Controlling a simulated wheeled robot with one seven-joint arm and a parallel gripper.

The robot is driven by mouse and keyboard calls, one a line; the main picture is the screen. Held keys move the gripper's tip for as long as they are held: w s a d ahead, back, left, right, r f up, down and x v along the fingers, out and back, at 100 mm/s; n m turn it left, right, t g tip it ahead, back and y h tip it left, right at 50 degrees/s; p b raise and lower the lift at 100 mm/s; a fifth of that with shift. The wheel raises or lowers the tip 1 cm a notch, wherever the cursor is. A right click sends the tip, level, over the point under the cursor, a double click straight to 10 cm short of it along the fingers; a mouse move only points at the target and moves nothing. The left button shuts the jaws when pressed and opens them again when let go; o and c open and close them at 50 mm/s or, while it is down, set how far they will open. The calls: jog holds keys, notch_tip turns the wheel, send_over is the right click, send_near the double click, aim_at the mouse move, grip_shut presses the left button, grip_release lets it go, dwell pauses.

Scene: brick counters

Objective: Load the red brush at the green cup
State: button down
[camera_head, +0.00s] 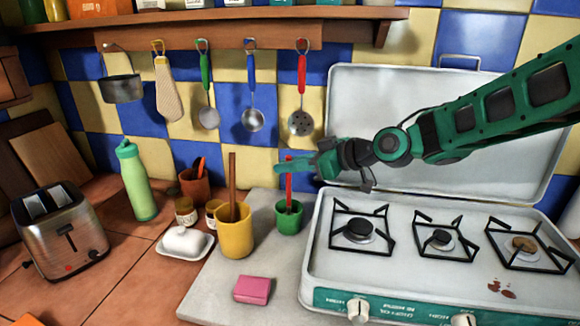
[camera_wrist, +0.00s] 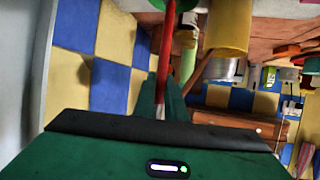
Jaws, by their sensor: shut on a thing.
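The red brush (camera_head: 289,190) stands nearly upright in the green cup (camera_head: 289,219); its lower end is hidden inside the cup. My gripper (camera_head: 287,167) reaches in from the right and is shut on the upper part of the brush's handle, above the cup. In the wrist view the red handle (camera_wrist: 165,58) runs between my fingers (camera_wrist: 162,100).
A yellow cup (camera_head: 235,236) with a brown stick stands left of the green cup. The stove (camera_head: 400,270) with its raised lid (camera_head: 385,110) is to the right. A pink sponge (camera_head: 252,289) lies in front. A butter dish (camera_head: 186,243) and green bottle (camera_head: 135,185) are further left. Utensils hang above.

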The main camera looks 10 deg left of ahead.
jog(key=shift+f, duration=0.5)
dwell(0.8)
jog(key=shift+r, duration=3.55)
